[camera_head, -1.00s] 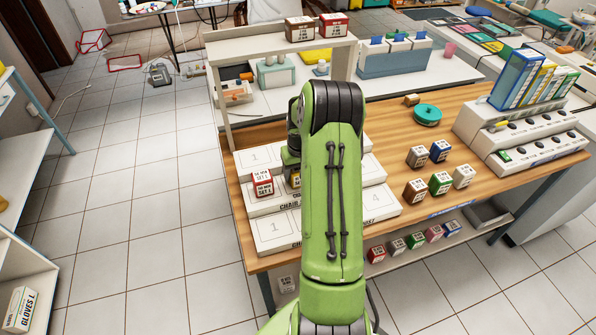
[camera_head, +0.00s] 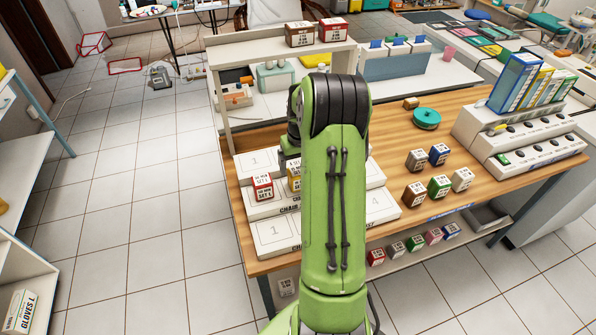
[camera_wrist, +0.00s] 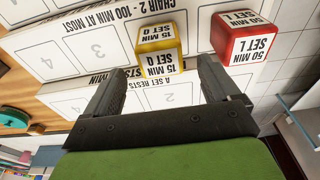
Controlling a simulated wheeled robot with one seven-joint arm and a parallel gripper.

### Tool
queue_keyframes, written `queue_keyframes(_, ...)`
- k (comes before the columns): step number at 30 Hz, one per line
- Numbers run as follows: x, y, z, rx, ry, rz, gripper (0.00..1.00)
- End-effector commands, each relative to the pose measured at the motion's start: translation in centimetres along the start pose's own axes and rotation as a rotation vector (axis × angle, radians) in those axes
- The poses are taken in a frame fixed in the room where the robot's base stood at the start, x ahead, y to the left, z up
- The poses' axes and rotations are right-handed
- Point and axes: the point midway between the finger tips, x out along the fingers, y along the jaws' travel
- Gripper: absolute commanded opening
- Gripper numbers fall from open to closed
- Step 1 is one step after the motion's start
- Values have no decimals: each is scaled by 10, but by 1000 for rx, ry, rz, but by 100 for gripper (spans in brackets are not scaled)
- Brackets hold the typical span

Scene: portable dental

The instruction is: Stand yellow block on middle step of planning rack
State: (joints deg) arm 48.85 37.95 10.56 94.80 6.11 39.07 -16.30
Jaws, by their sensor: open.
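The yellow block (camera_head: 294,180) stands upright on the middle step of the white planning rack (camera_head: 275,235), partly hidden by my arm. It has a white labelled face and shows in the wrist view (camera_wrist: 158,50), near my gripper's fingertips. The red block (camera_head: 262,187) stands to its left on the same step, and to its right in the wrist view (camera_wrist: 243,38), with a gap between them. My gripper (camera_wrist: 161,68) is open, its fingers spread wider than the yellow block, with nothing held between them. In the head view my arm hides most of the gripper.
Several labelled blocks (camera_head: 440,185) stand on the wooden table right of the rack. A teal round item (camera_head: 427,117) lies behind them. A white shelf (camera_head: 230,100) with two blocks on top rises behind the rack. A tiered organiser (camera_head: 520,140) occupies the table's right end.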

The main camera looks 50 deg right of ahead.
Motion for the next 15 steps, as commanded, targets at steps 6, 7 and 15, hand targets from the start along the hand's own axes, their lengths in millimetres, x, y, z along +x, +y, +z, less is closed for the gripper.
queue_keyframes(6, -52, 0, -1, 0, 3, 1, 89)
queue_keyframes(7, -56, 0, -1, 0, 1, 1, 89)
queue_keyframes(15, -117, -55, 17, -92, 50, 15, 89)
